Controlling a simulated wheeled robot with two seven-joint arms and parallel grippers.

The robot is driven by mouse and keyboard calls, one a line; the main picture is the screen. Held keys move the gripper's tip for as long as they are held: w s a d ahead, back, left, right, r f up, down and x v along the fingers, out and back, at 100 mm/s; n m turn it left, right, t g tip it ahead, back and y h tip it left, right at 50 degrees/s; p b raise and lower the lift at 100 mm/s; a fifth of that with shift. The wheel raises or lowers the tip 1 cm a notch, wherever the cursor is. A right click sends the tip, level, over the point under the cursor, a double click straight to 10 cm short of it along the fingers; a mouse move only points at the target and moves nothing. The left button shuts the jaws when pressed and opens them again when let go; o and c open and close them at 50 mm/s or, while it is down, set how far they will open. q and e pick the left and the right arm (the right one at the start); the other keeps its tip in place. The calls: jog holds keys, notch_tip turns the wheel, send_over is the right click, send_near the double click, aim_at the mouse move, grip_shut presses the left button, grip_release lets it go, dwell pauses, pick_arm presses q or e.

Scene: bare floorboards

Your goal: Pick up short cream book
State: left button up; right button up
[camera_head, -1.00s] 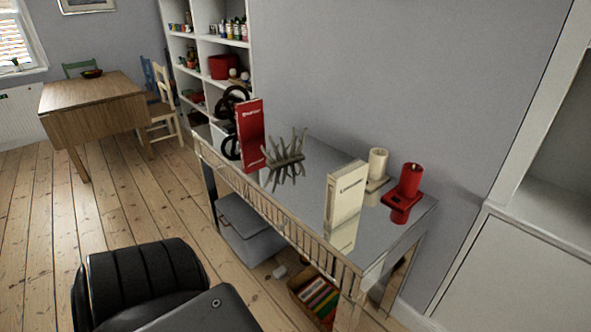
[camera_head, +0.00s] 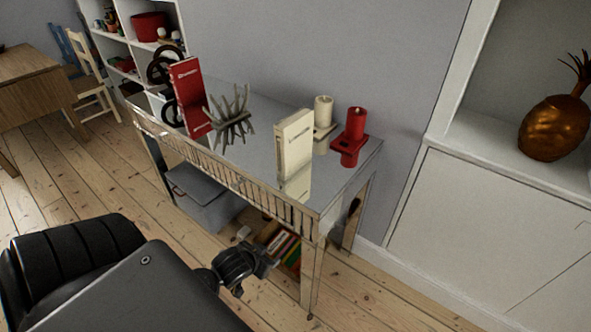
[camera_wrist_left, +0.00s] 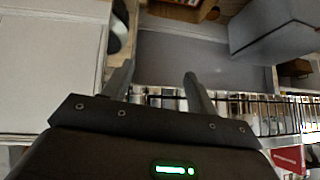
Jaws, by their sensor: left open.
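The short cream book (camera_head: 295,143) stands upright near the front right of a mirrored console table (camera_head: 262,165). Its reflection shows below it on the glossy top. My left gripper (camera_head: 262,262) is in front of the table, lower than its top, and apart from the book. In the left wrist view the two fingers of this gripper (camera_wrist_left: 158,82) are spread with nothing between them. The cream book cannot be made out in that view. My right gripper is not in view.
A cream candle (camera_head: 322,112) and a red candle (camera_head: 354,125) stand close to the book's right. A spiky grey ornament (camera_head: 231,118) and a red book (camera_head: 190,97) stand to its left. A grey box (camera_head: 205,195) sits under the table.

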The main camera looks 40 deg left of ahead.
pick_arm(q)
jog(key=w+a+r+t, duration=0.2)
jog(key=w+a+r, duration=0.15)
jog(key=r, duration=0.25)
jog(key=w+a+r+t, duration=0.2)
jog(key=w+a+r, duration=0.15)
jog(key=r, duration=0.35)
jog(key=t+h, duration=0.2)
jog(key=t, duration=0.4)
send_near(289, 126)
jog(key=w+a+f, duration=0.1)
jog(key=a+f, duration=0.1)
jog(key=shift+w+d+p, duration=0.2)
jog(key=shift+w+p, duration=0.45)
jog(key=shift+w, duration=5.05)
jog(key=shift+s, duration=0.1)
grip_shut()
jog(key=shift+r, duration=0.1)
